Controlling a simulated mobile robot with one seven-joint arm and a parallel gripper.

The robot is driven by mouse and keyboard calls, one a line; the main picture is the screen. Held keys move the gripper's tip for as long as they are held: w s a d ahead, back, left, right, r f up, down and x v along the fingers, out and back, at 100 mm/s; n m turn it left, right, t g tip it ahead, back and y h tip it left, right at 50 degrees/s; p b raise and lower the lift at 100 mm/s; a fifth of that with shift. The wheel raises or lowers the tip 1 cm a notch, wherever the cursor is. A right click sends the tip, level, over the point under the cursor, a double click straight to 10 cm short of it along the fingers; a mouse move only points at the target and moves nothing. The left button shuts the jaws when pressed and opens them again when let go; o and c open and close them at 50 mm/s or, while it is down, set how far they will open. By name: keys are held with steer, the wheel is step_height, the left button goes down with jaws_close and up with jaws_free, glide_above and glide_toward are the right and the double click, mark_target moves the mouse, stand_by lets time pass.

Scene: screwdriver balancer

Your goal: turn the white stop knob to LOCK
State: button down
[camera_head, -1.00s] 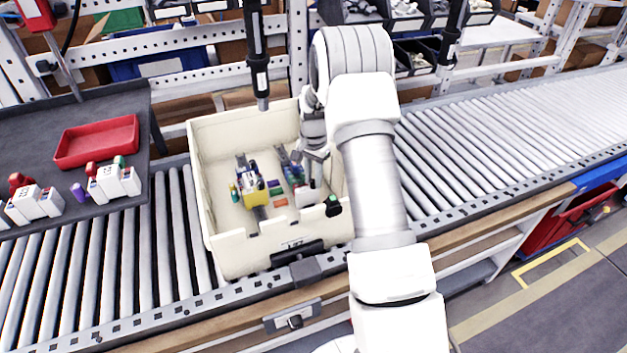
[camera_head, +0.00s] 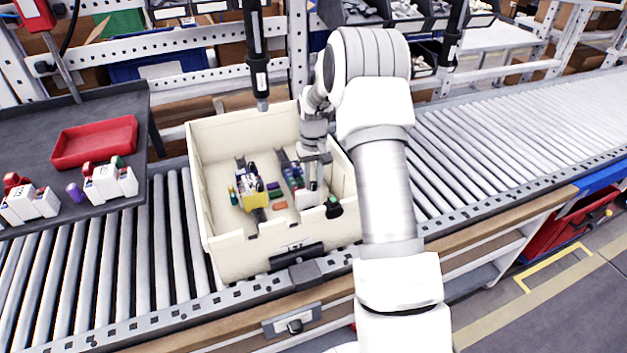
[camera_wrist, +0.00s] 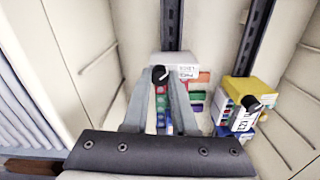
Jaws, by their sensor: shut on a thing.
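A white block (camera_wrist: 178,62) with a printed label sits on a dark rail inside the cream bin, at the top middle of the wrist view. A small black knob (camera_wrist: 160,75) with a pale mark is on it. My gripper (camera_wrist: 166,74) has its fingertips around this knob, shut on it. The lettering is too small to show where the knob points. In the head view my gripper (camera_head: 314,187) reaches down over the white block (camera_head: 306,199) at the bin's right side. A yellow block (camera_wrist: 240,88) with a similar black knob (camera_wrist: 250,104) is to the right in the wrist view.
The cream bin (camera_head: 226,240) stands on the roller conveyor, its walls close around my gripper. Several coloured blocks crowd the rails. A dark hanging tool (camera_head: 257,60) is above the bin's back. A grey table with a red tray (camera_head: 95,142) is at left.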

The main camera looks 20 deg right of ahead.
mark_target(314, 183)
steer(key=shift+n, duration=0.5)
steer(key=c, duration=0.7)
jaws_free()
steer(key=shift+r, duration=0.15)
step_height(314, 183, up, 17)
steer(key=shift+r+p, duration=0.1)
steer(key=shift+p, duration=0.4)
